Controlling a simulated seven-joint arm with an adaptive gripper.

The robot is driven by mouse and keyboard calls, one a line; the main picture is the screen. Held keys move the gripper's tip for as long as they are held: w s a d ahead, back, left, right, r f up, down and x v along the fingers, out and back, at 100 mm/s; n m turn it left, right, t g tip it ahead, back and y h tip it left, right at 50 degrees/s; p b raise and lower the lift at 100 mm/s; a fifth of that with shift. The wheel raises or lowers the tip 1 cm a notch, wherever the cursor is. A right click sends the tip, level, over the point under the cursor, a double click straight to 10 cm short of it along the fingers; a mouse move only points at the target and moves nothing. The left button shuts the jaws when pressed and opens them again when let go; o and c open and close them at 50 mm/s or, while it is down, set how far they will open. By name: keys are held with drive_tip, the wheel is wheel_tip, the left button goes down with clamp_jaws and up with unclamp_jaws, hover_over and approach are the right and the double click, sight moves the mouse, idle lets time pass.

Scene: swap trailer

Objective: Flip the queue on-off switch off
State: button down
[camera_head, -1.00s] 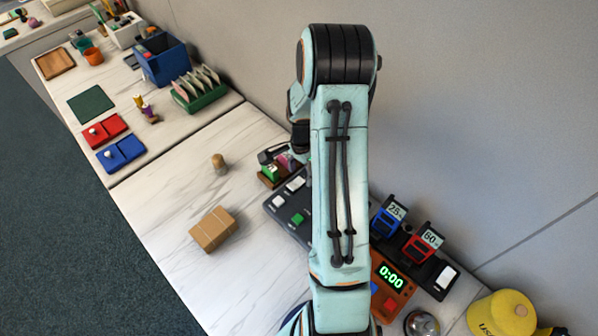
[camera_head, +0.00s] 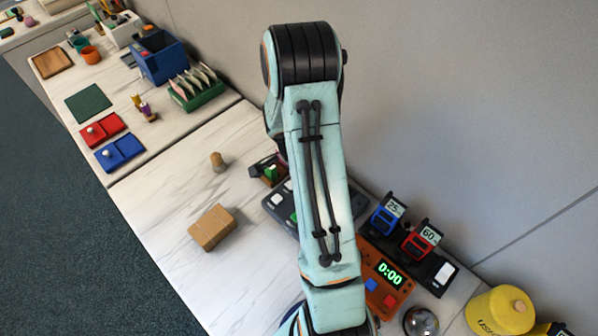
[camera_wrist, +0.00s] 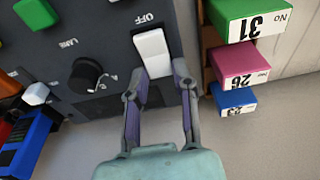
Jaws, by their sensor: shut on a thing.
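The dark grey control panel (camera_head: 360,205) is largely hidden behind my arm in the head view. In the wrist view, the panel (camera_wrist: 105,28) carries a white rocker switch (camera_wrist: 153,46) with the word OFF printed by its far end. My gripper (camera_wrist: 161,72) is at the near end of this switch, one finger on each side, shut on it. The label naming the switch as the queue switch is not readable. In the head view my arm hides the gripper and this switch.
In the wrist view, a black knob (camera_wrist: 86,76) is left of the switch, and a rack of numbered green (camera_wrist: 252,18), pink (camera_wrist: 240,62) and blue (camera_wrist: 234,98) blocks stands close at right.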

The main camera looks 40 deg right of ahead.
drive_tip(key=shift+a+h, duration=0.15)
drive_tip(key=shift+h, duration=0.45)
drive_tip(key=c, duration=0.9)
unclamp_jaws()
drive_tip(key=shift+r, duration=0.1)
drive_tip(key=v, duration=1.2)
